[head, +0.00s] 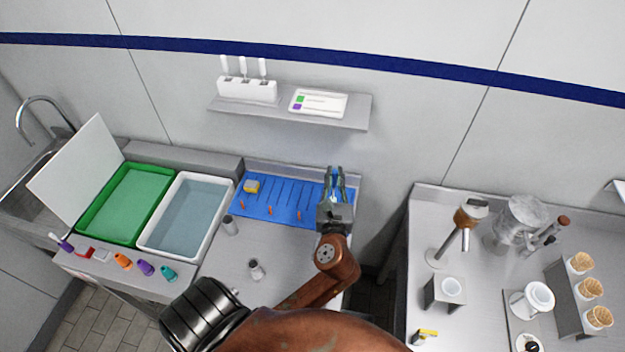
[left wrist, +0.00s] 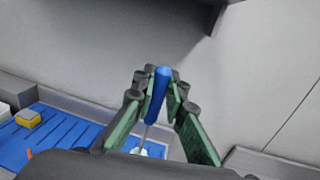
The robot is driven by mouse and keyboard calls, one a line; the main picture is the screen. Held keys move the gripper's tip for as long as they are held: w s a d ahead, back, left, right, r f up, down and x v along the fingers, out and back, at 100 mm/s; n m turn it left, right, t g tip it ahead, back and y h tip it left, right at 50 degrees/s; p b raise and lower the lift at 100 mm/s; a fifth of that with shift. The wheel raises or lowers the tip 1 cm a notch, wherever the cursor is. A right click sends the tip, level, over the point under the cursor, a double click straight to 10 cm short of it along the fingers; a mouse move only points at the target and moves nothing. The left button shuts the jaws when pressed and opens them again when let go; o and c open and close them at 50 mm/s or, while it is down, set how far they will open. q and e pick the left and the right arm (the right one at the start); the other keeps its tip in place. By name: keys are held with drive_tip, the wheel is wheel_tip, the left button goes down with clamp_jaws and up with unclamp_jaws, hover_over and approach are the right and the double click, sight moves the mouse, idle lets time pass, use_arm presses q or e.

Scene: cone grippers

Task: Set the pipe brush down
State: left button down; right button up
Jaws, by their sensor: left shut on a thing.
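The pipe brush (left wrist: 157,92) has a blue handle, with a thin shaft running down from it in the left wrist view. My left gripper (head: 337,178) is shut on the handle, with green-padded fingers on both sides. In the head view the gripper is over the right end of the blue ribbed mat (head: 283,188); a little blue and white shows between its fingers. The brush's lower end is mostly hidden behind the gripper body, and I cannot tell whether it touches the mat. My right gripper is not in view.
A yellow sponge (head: 251,186) and small orange pegs are on the mat. A white water basin (head: 143,247) and green tray (head: 81,232) stand left. A wall shelf (head: 362,112) overhangs the mat. Two small metal cups (head: 256,270) stand in front. A gap separates the right counter (head: 415,215).

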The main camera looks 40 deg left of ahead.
use_arm(q)
drive_tip(key=w+a+f+b, duration=0.2)
drive_tip(key=w+a+f, duration=0.2)
drive_tip(key=a+f, duration=0.7)
drive_tip(key=shift+w+f+b, duration=0.35)
drive_tip(key=shift+w+f, duration=0.05)
drive_tip(key=shift+f, duration=0.35)
drive_tip(key=c, duration=2)
unclamp_jaws()
drive_tip(key=shift+o, duration=0.2)
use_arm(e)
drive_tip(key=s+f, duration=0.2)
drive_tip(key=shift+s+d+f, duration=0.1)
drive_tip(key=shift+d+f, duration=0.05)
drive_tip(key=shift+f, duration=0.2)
